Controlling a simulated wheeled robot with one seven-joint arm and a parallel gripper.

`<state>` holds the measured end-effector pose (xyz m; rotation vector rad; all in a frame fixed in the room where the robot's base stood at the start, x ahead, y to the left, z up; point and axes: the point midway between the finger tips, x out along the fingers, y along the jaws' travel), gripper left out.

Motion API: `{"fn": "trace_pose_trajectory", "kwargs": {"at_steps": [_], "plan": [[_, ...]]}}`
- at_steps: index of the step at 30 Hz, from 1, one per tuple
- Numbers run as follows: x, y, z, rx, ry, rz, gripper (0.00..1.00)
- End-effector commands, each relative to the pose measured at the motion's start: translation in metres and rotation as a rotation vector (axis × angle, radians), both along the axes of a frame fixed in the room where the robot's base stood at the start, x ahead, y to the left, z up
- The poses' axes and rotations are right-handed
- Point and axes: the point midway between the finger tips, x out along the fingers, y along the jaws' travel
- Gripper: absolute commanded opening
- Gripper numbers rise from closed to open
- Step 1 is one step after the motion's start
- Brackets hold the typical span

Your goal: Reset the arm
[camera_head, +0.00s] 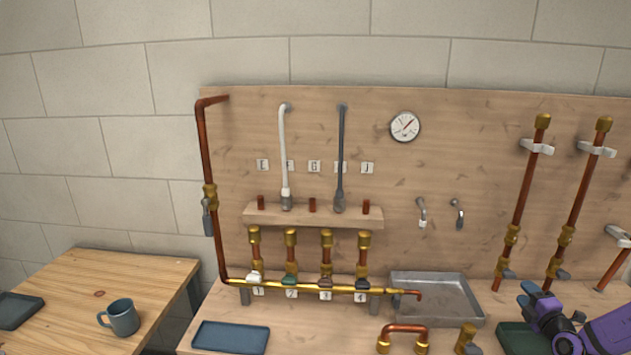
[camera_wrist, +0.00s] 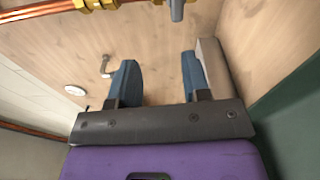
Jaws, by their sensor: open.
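My gripper (camera_head: 545,302) is at the lower right of the head view, with a purple body and blue-grey fingers. It is in front of the bench, near a dark green tray (camera_head: 518,338). In the wrist view my gripper (camera_wrist: 160,82) has its two blue fingers well apart, with nothing between them. The wooden back board (camera_wrist: 150,40) lies beyond the fingers.
A copper pipe manifold (camera_head: 320,288) with several valves stands on the bench. A grey metal tray (camera_head: 440,310) and a copper U-pipe (camera_head: 405,328) are left of my gripper. Vertical copper pipes (camera_head: 525,190) rise behind it. A mug (camera_head: 123,318) stands on the left table.

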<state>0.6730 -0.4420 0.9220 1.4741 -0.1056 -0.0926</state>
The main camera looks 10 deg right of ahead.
Motion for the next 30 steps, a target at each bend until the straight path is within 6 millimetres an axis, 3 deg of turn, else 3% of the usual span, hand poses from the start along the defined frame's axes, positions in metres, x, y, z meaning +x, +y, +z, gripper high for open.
{"fn": "trace_pose_trajectory", "kwargs": {"at_steps": [6,14,23,30], "plan": [[0.031,0.064,0.068,-0.327,-0.012,0.310,0.44],[0.042,0.151,0.136,-0.739,-0.070,0.676,0.44],[0.023,0.245,0.199,-1.214,-0.203,1.064,0.44],[-0.011,0.305,0.239,-1.592,-0.356,1.342,0.44]]}}
